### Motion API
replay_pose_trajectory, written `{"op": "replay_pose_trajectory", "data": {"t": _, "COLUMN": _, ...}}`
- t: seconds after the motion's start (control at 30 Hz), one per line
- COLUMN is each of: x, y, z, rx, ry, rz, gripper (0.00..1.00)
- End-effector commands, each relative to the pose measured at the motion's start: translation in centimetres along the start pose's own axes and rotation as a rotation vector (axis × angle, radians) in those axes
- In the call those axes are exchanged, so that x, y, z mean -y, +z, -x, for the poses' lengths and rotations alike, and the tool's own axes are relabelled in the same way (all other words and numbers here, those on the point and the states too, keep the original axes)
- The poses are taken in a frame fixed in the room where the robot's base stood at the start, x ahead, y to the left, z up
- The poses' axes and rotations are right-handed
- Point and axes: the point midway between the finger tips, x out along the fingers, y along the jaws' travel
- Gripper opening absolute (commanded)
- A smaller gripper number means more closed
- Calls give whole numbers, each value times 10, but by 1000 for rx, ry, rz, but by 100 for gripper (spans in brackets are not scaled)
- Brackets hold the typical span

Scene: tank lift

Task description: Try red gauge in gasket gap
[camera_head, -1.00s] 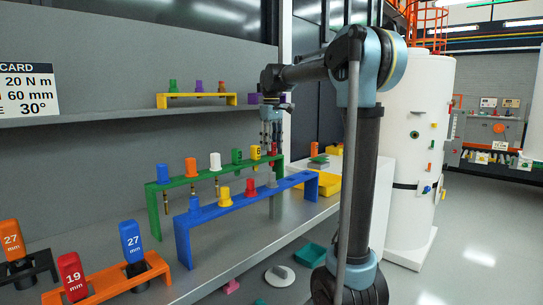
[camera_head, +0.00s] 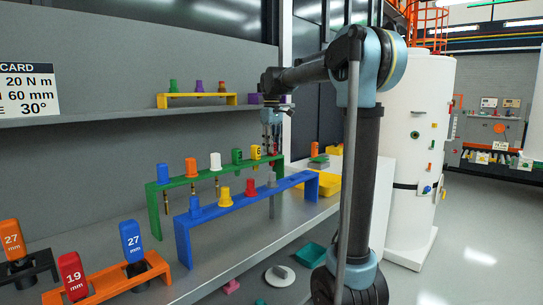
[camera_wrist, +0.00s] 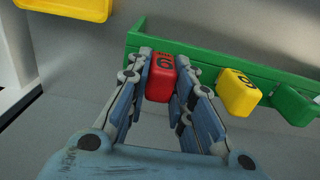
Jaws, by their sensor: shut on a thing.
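In the wrist view my gripper (camera_wrist: 172,92) is shut on the red gauge (camera_wrist: 161,80), whose cap is marked 6. The red gauge is at the left end of the green rack (camera_wrist: 140,45). I cannot tell whether its lower part is still in the rack. In the head view my gripper (camera_head: 272,147) points down at the far end of the green rack (camera_head: 181,183), and the gauge is mostly hidden by the fingers. The yellow gauge (camera_wrist: 238,92) and a green gauge (camera_wrist: 293,105) stand beside it in the rack. No gasket gap is recognisable.
A blue rack (camera_head: 182,241) with blue, yellow, red and grey caps stands in front of the green rack. An orange rack (camera_head: 98,283) with 19 mm and 27 mm pieces is at the near left. A yellow tray (camera_head: 330,184) lies beyond. A shelf (camera_head: 130,115) runs above.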

Motion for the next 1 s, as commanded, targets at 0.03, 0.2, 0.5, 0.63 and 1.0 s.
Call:
{"op": "replay_pose_trajectory", "data": {"t": 0.03, "x": 0, "y": 0, "z": 0, "rx": 0, "ry": 0, "rz": 0, "gripper": 0}}
{"op": "replay_pose_trajectory", "data": {"t": 0.2, "x": 0, "y": 0, "z": 6, "rx": 0, "ry": 0, "rz": -1, "gripper": 0}}
{"op": "replay_pose_trajectory", "data": {"t": 0.5, "x": -1, "y": 0, "z": 23, "rx": 0, "ry": 0, "rz": -1, "gripper": 0}}
{"op": "replay_pose_trajectory", "data": {"t": 0.63, "x": -1, "y": 0, "z": 30, "rx": 0, "ry": 0, "rz": -1, "gripper": 0}}
{"op": "replay_pose_trajectory", "data": {"t": 1.0, "x": -1, "y": 1, "z": 51, "rx": 0, "ry": 0, "rz": -2, "gripper": 0}}
